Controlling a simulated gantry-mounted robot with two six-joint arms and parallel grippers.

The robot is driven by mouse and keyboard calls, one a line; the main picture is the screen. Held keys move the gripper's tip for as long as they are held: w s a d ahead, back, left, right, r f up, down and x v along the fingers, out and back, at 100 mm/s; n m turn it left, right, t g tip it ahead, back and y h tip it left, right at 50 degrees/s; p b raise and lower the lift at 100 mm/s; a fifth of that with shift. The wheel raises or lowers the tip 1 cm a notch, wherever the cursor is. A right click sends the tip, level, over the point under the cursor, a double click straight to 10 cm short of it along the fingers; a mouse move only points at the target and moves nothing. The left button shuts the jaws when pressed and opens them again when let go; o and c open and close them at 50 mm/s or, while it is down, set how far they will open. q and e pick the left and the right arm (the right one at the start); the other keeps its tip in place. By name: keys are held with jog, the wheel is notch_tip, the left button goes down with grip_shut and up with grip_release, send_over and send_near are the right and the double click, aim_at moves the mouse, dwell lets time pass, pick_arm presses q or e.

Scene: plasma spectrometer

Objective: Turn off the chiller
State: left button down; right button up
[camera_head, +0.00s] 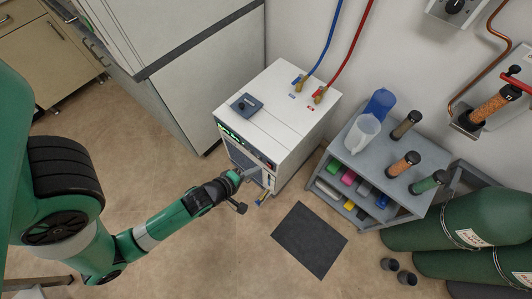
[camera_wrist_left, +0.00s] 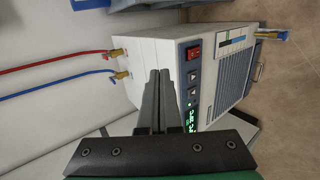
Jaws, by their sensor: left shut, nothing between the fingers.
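The chiller (camera_head: 284,108) is a white box on the floor in the head view, with a grey vented front. Its front panel has a green lit display (camera_head: 231,134) at one end. In the wrist view the chiller (camera_wrist_left: 150,48) appears turned on its side, with a red rocker switch (camera_wrist_left: 193,53), two arrow buttons and the lit display (camera_wrist_left: 191,122). My left gripper (camera_head: 252,172) is shut and empty, close in front of the chiller's front. In the wrist view the fingers (camera_wrist_left: 160,73) overlap the chiller's picture beside the panel. Contact cannot be told. My right gripper is not in view.
Blue and red hoses (camera_head: 329,40) join the chiller's top. A grey shelf cart (camera_head: 375,165) with jugs and tubes stands to its right, and green gas cylinders (camera_head: 460,225) lie beyond. A dark mat (camera_head: 309,240) lies on open floor. A large pale cabinet (camera_head: 190,75) stands left of the chiller.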

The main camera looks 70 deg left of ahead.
pick_arm(q)
jog(key=s+f+g+b, duration=0.1)
jog(key=s+f+b, duration=0.2)
jog(key=f, duration=0.5)
jog(key=shift+s+d+f+n, duration=0.15)
jog(key=shift+s+f+n, duration=0.15)
jog(key=shift+s, duration=0.6)
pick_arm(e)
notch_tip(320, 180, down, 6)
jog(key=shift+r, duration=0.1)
pick_arm(q)
jog(key=shift+r, duration=0.1)
jog(key=b, duration=0.7)
send_near(268, 166)
jog(key=x, duration=0.6)
jog(key=shift+d, duration=0.1)
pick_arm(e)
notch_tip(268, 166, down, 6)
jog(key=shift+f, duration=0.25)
